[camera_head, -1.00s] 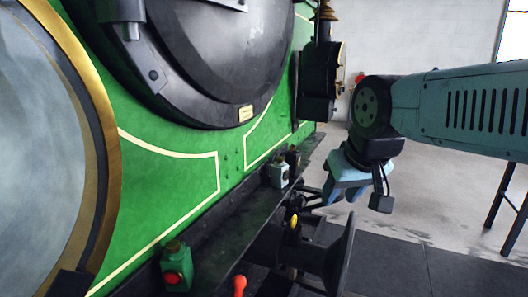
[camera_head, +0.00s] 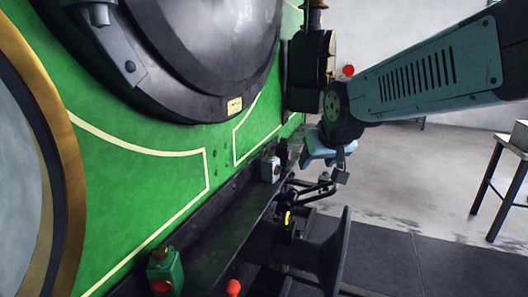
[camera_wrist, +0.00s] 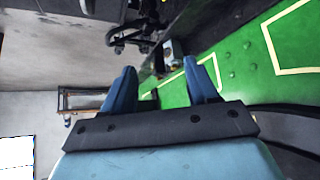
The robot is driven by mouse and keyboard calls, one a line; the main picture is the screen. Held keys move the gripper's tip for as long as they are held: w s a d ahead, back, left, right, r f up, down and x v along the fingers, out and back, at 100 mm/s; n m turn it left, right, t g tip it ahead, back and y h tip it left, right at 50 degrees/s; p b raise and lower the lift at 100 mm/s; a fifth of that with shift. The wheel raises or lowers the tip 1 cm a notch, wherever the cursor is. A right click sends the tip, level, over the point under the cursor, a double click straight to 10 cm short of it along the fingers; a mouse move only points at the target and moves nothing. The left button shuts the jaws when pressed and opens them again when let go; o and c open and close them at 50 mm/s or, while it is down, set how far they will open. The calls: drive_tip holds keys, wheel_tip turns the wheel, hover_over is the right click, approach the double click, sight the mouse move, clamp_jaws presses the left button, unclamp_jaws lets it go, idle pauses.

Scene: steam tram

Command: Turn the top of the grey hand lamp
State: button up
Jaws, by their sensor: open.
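The grey hand lamp (camera_head: 270,168) stands upright on the dark ledge along the front of the green engine, in the middle of the head view. It also shows in the wrist view (camera_wrist: 174,52), small and beyond the fingertips, a little right of the middle between them. My gripper (camera_wrist: 159,70) is open and empty, its two blue fingers spread apart. In the head view my gripper (camera_head: 318,152) is right of the lamp and a little higher, apart from it. The details of the lamp's top are too small to tell.
A dark lamp (camera_head: 283,152) stands close behind the grey one. A green lamp with a red lens (camera_head: 165,270) stands nearer on the ledge. A buffer (camera_head: 335,255) and coupling links (camera_head: 312,187) jut out below. The floor at right is clear up to a table (camera_head: 500,170).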

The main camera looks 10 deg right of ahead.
drive_tip(key=w+d+f+t, duration=0.1)
drive_tip(key=w+f+t, duration=0.15)
drive_tip(key=w, duration=0.75)
drive_tip(key=w+d+f+t, duration=0.1)
drive_tip(key=w+f+t, duration=0.15)
drive_tip(key=w, duration=0.75)
drive_tip(key=n+t+y, duration=0.2)
drive_tip(key=t, duration=0.3)
approach(272, 153)
drive_tip(key=shift+y, duration=0.4)
drive_tip(key=w, duration=0.4)
drive_tip(key=w+a, duration=0.1)
drive_tip(key=w, duration=0.7)
drive_tip(key=shift+w+a+f, duration=0.1)
drive_tip(key=shift+w+a, duration=0.05)
drive_tip(key=shift+w, duration=0.2)
